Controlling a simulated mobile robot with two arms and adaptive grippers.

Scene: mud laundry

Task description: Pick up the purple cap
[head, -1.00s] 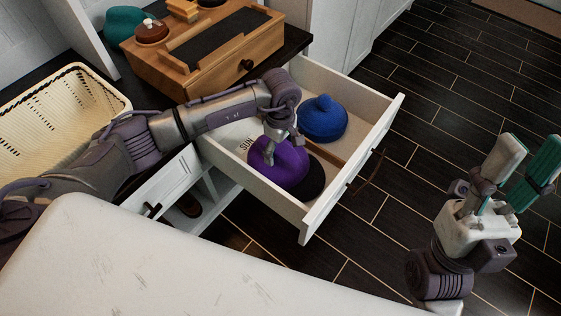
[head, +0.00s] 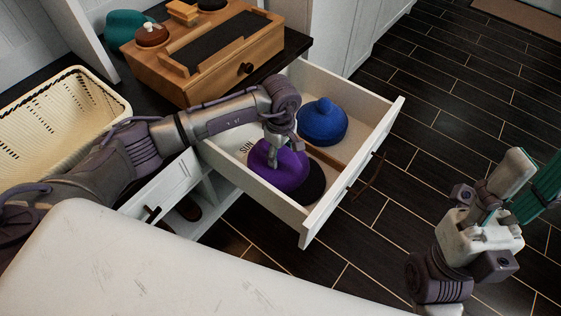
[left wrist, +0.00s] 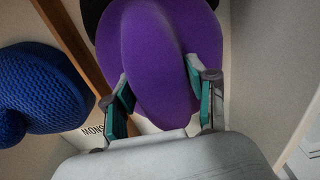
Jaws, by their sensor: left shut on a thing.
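The purple cap (head: 276,168) lies in the near compartment of the open white drawer (head: 318,222), its dark brim (head: 312,184) toward the drawer front. My left gripper (head: 272,158) reaches down onto the cap from above. In the left wrist view the left gripper's teal-padded fingers (left wrist: 162,98) are shut on the crown of the purple cap (left wrist: 160,50), one on each side of a bulge of fabric. My right gripper (head: 530,178) stands open and empty over the floor at the right.
A blue knit hat (head: 322,122) lies in the drawer's far compartment, past a wooden divider (head: 328,156). A wooden box (head: 205,50) and a cream basket (head: 60,115) stand on the counter. The dark floor (head: 440,110) to the right is clear.

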